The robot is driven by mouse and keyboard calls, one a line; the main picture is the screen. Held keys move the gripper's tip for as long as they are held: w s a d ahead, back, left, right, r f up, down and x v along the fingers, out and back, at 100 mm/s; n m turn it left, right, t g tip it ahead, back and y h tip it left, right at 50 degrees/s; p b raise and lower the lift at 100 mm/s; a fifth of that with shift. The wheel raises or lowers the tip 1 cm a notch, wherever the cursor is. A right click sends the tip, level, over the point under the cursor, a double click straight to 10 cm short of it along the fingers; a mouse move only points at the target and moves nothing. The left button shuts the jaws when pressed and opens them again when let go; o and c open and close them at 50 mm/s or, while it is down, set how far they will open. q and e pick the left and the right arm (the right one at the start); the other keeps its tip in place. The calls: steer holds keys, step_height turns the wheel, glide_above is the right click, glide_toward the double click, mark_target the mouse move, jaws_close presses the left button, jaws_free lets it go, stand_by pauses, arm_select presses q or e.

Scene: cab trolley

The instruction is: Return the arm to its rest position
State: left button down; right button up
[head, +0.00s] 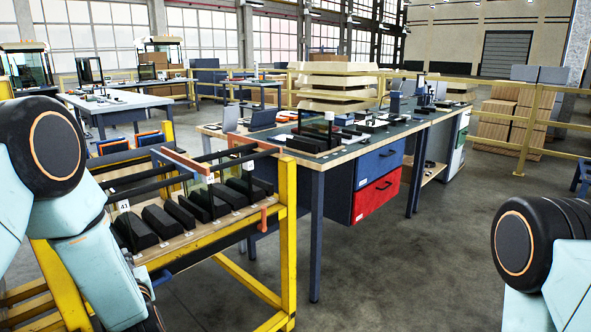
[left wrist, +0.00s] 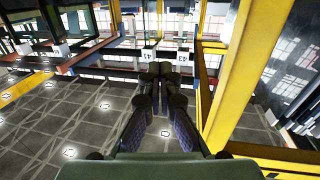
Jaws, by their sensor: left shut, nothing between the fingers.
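My left gripper (left wrist: 160,75) shows in the left wrist view with its dark fingers together and nothing between them. In the head view my left arm (head: 90,255) comes in from the left and hangs down in front of the trolley; its gripper is out of that frame. The yellow-framed trolley (head: 288,235) carries a row of black blocks (head: 160,221) on a wooden shelf. White number tags (left wrist: 182,58) show beyond the fingertips in the left wrist view. My right arm (head: 560,260) shows only in part at the right edge, and its gripper is not in view.
A workbench (head: 317,240) with a blue drawer (head: 380,163) and a red drawer (head: 376,195) stands beyond the trolley. Yellow railings (head: 530,125) run behind. The grey floor (head: 420,270) between the trolley and my right arm is clear. A yellow beam (left wrist: 232,85) is close to the left gripper's right side.

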arm_select(q)
steer(key=s+d+f+m+g+h, duration=0.2)
steer(key=s+d+f+g+h, duration=0.25)
steer(key=f, duration=0.45)
steer(key=s+d+f+m+g+h, duration=0.1)
steer(key=s+d+f+m+h, duration=0.15)
steer(key=s+d+f, duration=0.45)
steer(key=s+d+f+m+g+h, duration=0.1)
steer(key=s+d+f+g+h, duration=0.1)
steer(key=s, duration=1.1)
steer(key=s+d+f+m+g+h+p, duration=0.1)
steer(key=s+d+f+g, duration=0.3)
steer(key=s, duration=1)
step_height(320, 180, down, 2)
steer(key=shift+d+f+m+g+h, duration=0.15)
steer(key=shift+d+m+g+h, duration=0.3)
steer(key=shift+g, duration=0.6)
arm_select(e)
steer(key=shift+r, duration=0.65)
arm_select(q)
steer(key=shift+a, duration=0.15)
